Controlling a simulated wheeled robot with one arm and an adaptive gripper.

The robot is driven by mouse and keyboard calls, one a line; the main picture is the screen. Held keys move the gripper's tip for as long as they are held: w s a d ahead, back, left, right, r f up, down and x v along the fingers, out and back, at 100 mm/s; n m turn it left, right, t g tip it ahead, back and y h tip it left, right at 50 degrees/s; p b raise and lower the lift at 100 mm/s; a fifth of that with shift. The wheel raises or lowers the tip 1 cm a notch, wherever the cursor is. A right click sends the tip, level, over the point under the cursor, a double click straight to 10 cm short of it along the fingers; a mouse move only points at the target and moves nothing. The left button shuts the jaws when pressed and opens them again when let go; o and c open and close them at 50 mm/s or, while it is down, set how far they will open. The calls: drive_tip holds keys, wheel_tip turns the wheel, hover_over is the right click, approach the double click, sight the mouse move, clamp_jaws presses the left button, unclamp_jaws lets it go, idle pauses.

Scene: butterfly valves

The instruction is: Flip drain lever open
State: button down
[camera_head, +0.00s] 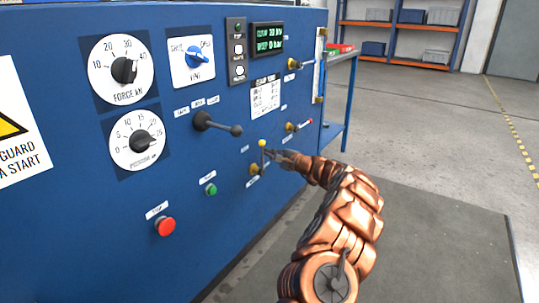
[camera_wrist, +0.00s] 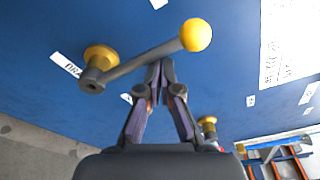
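The drain lever is a grey bar with a yellow ball (camera_head: 262,143) at its end and a brass hub (camera_head: 254,169) on the blue panel. In the head view it points up from the hub. In the wrist view the grey bar (camera_wrist: 140,63) runs from the hub at left up to the yellow ball (camera_wrist: 197,34); a label starting "DRA" (camera_wrist: 66,64) is partly hidden by the hub. My gripper (camera_head: 272,154) is right beside the lever. In the wrist view its fingertips (camera_wrist: 159,66) are together just below the bar; I cannot tell whether they touch it.
Another brass-hubbed lever with a red tip (camera_head: 297,126) is above and right of my gripper. A black lever (camera_head: 215,124), a green button (camera_head: 211,189) and a red button (camera_head: 165,226) are to the left. The floor (camera_head: 440,110) to the right is open.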

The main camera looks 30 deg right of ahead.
drive_tip(key=shift+w+a+y, duration=0.1)
drive_tip(key=shift+a+y, duration=0.2)
drive_tip(key=shift+a, duration=0.1)
drive_tip(key=shift+w+d, duration=0.3)
drive_tip(key=shift+w, duration=0.1)
drive_tip(key=s+d+p, duration=0.3)
drive_tip(key=s+d, duration=0.4)
drive_tip(key=shift+s+p, duration=0.35)
drive_tip(key=shift+s, duration=0.05)
idle(0.7)
